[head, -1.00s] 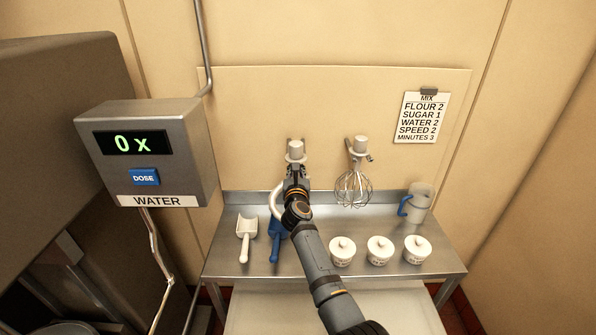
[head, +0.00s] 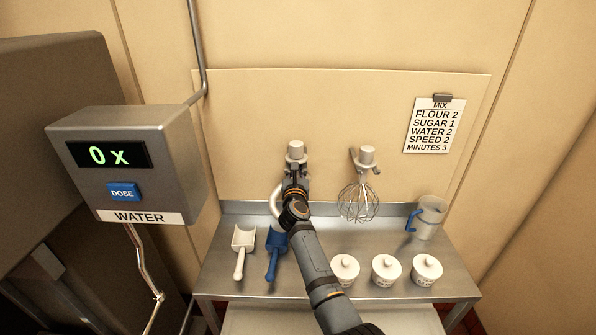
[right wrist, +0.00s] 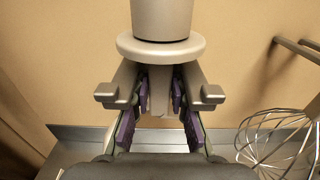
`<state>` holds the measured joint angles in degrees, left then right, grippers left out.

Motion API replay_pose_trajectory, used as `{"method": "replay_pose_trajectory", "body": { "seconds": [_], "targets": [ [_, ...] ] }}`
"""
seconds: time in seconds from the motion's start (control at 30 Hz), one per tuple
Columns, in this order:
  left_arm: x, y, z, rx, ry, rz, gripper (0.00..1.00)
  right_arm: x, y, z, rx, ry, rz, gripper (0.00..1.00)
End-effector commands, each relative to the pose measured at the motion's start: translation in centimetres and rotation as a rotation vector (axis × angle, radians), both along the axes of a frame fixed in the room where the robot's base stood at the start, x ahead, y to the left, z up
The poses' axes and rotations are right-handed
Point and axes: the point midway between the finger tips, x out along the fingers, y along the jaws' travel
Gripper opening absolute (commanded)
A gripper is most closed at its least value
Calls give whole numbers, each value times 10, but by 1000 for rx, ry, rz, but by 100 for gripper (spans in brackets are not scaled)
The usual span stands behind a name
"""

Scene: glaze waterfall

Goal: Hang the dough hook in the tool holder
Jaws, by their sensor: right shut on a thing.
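The dough hook has a pale grey hub (head: 296,150) and a white curved hook (head: 276,203), at the wall in the head view. In the right wrist view, its hub (right wrist: 161,18) and round flange (right wrist: 160,48) stand upright above the prongs of the tool holder (right wrist: 118,92). The shaft passes down between the two prongs; whether the flange rests on them I cannot tell. My right gripper (head: 295,178) is shut on the shaft below the flange, and its purple-padded fingers (right wrist: 160,95) show there too. My left gripper is not in view.
A wire whisk (head: 359,202) hangs to the right. On the steel shelf (head: 325,240) are a white scoop (head: 243,242), a blue scoop (head: 276,246), several lidded white pots (head: 386,268) and a jug (head: 429,218). A water dispenser (head: 130,165) stands at left.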

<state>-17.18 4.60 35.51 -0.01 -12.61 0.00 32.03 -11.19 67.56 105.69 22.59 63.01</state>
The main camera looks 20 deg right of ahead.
Motion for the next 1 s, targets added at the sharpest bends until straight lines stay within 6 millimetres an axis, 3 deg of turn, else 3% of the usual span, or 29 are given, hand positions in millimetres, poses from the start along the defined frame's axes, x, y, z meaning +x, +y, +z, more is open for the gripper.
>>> {"method": "replay_pose_trajectory", "body": {
  "seconds": [1.0],
  "targets": [
    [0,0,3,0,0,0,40,-4,2,2,0,-5,0,0]
  ]
}}
